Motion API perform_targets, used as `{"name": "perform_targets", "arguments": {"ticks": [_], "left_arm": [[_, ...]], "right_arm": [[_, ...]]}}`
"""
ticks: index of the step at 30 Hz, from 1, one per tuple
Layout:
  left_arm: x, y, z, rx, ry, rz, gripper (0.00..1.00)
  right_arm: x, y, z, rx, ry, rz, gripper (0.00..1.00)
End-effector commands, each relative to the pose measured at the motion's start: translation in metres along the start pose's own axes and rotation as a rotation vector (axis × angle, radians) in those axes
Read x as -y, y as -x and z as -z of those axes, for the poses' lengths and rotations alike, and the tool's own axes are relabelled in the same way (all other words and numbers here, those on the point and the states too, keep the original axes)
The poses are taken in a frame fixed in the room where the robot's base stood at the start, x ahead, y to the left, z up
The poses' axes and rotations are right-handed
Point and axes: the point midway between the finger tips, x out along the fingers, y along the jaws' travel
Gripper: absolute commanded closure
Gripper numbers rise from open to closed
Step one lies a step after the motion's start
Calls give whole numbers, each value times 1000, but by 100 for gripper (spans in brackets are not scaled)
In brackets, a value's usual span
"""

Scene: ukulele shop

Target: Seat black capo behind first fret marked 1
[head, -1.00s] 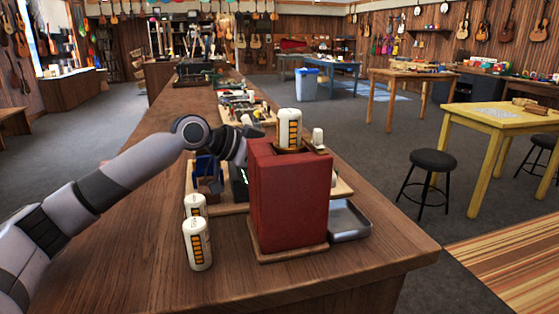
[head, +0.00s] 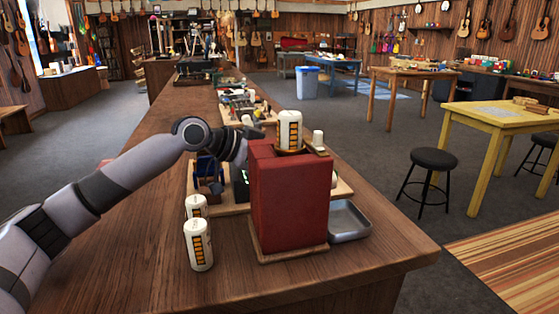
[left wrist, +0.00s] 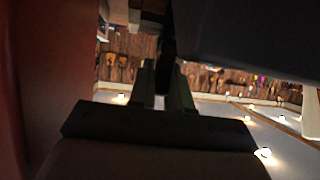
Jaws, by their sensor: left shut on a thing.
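My left arm reaches in from the left in the head view, and its gripper end goes out of sight behind a tall red block (head: 290,205). In the left wrist view my left gripper (left wrist: 163,90) is shut on a dark, narrow thing (left wrist: 168,40), which looks like the black capo; its shape is mostly lost in shadow. I cannot make out a ukulele neck, a first fret or a mark 1 in either view. My right gripper is not in view.
Two white cans (head: 199,245) stand left of the red block. A blue holder (head: 209,169) stands beside my wrist. The near left bench top (head: 140,255) is clear.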

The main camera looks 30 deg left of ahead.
Motion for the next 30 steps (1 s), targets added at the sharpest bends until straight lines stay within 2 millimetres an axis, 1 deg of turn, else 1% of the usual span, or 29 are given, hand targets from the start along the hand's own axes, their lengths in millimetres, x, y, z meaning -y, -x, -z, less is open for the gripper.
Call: {"name": "perform_targets", "arguments": {"ticks": [4, 12, 30], "left_arm": [[0, 0, 1, 0, 0, 0, 100], [0, 0, 0, -1, 0, 0, 100], [0, -4, -9, 0, 0, 0, 100]], "right_arm": [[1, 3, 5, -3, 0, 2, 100], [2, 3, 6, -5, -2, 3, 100], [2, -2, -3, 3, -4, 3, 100]]}}
